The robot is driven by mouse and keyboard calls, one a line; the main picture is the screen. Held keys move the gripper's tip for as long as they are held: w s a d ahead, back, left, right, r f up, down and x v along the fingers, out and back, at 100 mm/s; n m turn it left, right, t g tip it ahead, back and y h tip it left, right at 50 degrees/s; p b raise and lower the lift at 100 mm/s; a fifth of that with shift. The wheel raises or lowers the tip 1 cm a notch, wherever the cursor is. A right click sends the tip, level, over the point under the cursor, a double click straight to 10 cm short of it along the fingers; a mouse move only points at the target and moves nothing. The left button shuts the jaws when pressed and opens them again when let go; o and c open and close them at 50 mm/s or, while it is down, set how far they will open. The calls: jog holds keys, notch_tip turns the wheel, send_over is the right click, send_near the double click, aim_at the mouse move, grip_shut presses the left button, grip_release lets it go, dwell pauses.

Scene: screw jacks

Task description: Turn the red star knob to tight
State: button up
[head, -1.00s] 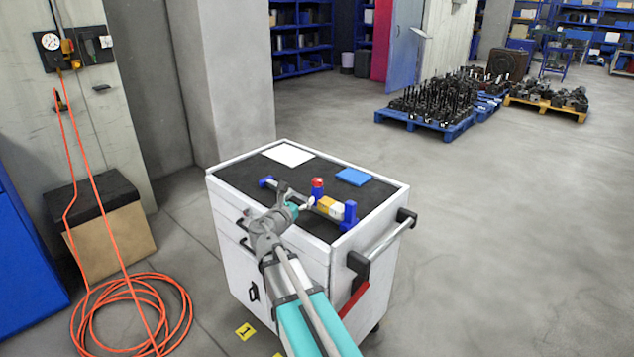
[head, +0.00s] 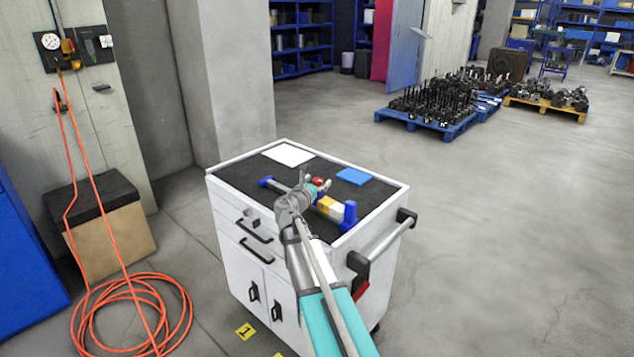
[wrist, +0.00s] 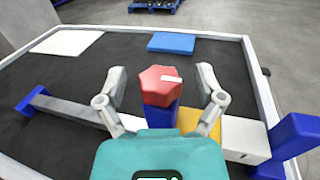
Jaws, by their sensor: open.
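The red star knob (wrist: 161,86) stands on a blue post (wrist: 162,116) in the wrist view, with a white mark on its top pointing to the right. In the head view the knob (head: 318,182) is partly hidden by my gripper. My gripper (wrist: 162,72) is open, with one finger on each side of the knob and a gap on both sides. It is not closed on anything. The knob belongs to a blue jack with a grey bar (wrist: 75,109), a yellow block (wrist: 198,122) and a white block (wrist: 244,138) marked with a dark line. Part of the jack is behind my wrist.
The jack lies on the black top of a white trolley (head: 230,205) with a raised rim. A white sheet (head: 288,154) and a blue pad (head: 353,176) lie flat behind it. An orange hose (head: 130,310) is coiled on the floor at left.

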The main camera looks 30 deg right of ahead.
jog(key=c, duration=1.2)
jog(key=shift+w+m+g+h, duration=0.1)
jog(key=shift+m+g+h, duration=0.25)
jog(key=shift+g, duration=0.25)
jog(key=shift+w+m+g+h, duration=0.15)
jog(key=shift+m+g+h, duration=0.6)
jog(key=shift+m+g, duration=0.6)
jog(key=m+g, duration=0.2)
jog(key=g, duration=0.2)
jog(key=m+g+h, duration=0.1)
jog(key=m+g, duration=0.1)
jog(key=g, duration=0.1)
jog(key=shift+g, duration=0.35)
jog(key=m+g+y, duration=0.1)
jog(key=m+g, duration=0.2)
jog(key=g, duration=0.2)
jog(key=shift+m+g+y, duration=0.6)
jog(key=shift+m+g, duration=0.5)
jog(key=shift+s, duration=0.25)
